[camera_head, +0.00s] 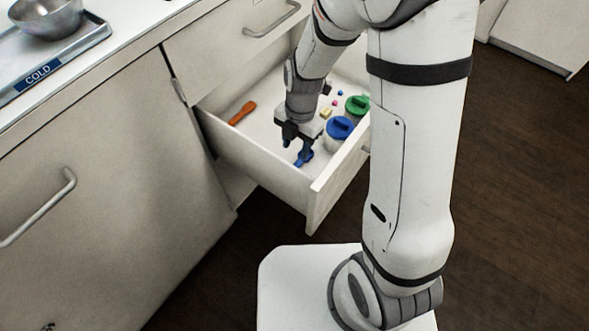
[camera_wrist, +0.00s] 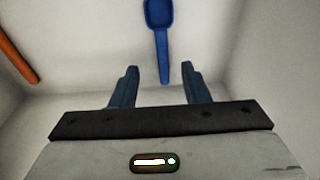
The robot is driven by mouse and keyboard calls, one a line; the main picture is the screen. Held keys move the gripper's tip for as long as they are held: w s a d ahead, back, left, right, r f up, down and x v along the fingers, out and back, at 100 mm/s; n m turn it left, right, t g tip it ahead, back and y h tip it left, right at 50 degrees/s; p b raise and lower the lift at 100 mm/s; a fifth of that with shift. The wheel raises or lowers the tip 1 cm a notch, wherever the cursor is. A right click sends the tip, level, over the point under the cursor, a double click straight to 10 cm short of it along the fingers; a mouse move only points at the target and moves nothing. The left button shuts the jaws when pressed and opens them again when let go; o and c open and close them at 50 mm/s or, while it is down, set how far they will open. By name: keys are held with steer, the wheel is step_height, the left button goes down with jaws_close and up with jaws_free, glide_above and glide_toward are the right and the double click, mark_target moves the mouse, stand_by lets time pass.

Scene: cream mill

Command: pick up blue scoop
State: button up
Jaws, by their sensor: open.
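The blue scoop (camera_head: 304,158) lies in the open drawer (camera_head: 262,172), near its front left part. In the wrist view the blue scoop (camera_wrist: 160,28) lies with its bowl at the top edge and its handle pointing down toward my gripper. My gripper (camera_head: 296,142) is inside the drawer, close to the scoop. Whether the fingers are level with the scoop I cannot tell.
An orange tool (camera_head: 242,113) lies at the drawer's left; it also shows in the wrist view (camera_wrist: 14,58). A blue-lidded jar (camera_head: 340,128), a green-lidded jar (camera_head: 357,105) and several small coloured pieces are to the right. Drawer walls surround my gripper. A tray (camera_head: 88,38) labelled COLD holds a metal bowl (camera_head: 46,16).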

mark_target(295, 162)
steer(key=f+b, duration=0.1)
steer(key=f, duration=0.1)
steer(key=f+b, duration=0.1)
steer(key=f, duration=0.4)
steer(key=shift+s+a+f+b, duration=0.1)
steer(key=shift+s+b, duration=0.25)
steer(key=shift+b, duration=0.05)
steer(key=shift+c, duration=0.3)
jaws_close()
